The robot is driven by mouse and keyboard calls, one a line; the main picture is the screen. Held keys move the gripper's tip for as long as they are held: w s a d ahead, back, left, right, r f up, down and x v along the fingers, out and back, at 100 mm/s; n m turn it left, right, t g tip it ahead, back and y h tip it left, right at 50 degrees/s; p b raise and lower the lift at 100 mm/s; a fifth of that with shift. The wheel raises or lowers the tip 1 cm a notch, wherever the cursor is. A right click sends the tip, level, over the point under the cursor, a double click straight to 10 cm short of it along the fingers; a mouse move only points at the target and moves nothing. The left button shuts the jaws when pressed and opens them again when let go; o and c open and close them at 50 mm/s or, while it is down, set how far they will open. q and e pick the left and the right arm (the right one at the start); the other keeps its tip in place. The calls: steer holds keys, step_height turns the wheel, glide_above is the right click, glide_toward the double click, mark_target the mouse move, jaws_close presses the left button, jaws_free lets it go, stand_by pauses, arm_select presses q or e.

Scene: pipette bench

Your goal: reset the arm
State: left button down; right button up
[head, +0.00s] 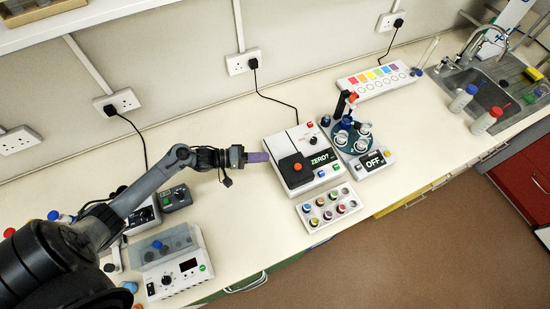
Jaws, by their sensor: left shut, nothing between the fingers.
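My left arm comes in from the lower left. Its left gripper (262,157), with purple-grey fingers, is shut and empty. It is just left of the white device with a black plate and a "ZERO?" display (305,158), seemingly above the bench; the exact gap to the device cannot be told. My right gripper is not in view.
A round blue-green rack (351,136) stands by a device reading "OFF" (374,160). A white tray with coloured caps (329,207) sits in front. Left are a heater-like box (180,277) and a small grey box (176,198). A sink (486,90) is far right.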

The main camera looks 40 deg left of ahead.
arm_select(q)
steer(key=s+p, duration=0.3)
steer(key=s, duration=0.4)
steer(key=s+d+r+m+y+p, duration=0.1)
steer(key=d+r+y+p, duration=0.15)
steer(key=d+r, duration=0.45)
steer(key=s+d+r+m+y+p, duration=0.1)
steer(key=d+r+y+p, duration=0.2)
steer(key=d, duration=0.7)
steer(key=s+a+r+m+g+y, duration=0.2)
steer(key=s+m+g, duration=0.2)
steer(key=s, duration=0.1)
steer(key=s+a+r+m+g+y+p, duration=0.1)
steer(key=s+a+r+m+g+y, duration=0.1)
steer(key=s, duration=0.4)
steer(key=shift+a+r+m+g+y, duration=0.35)
steer(key=shift+a+m+g+y, duration=0.3)
steer(key=shift+m+g, duration=0.35)
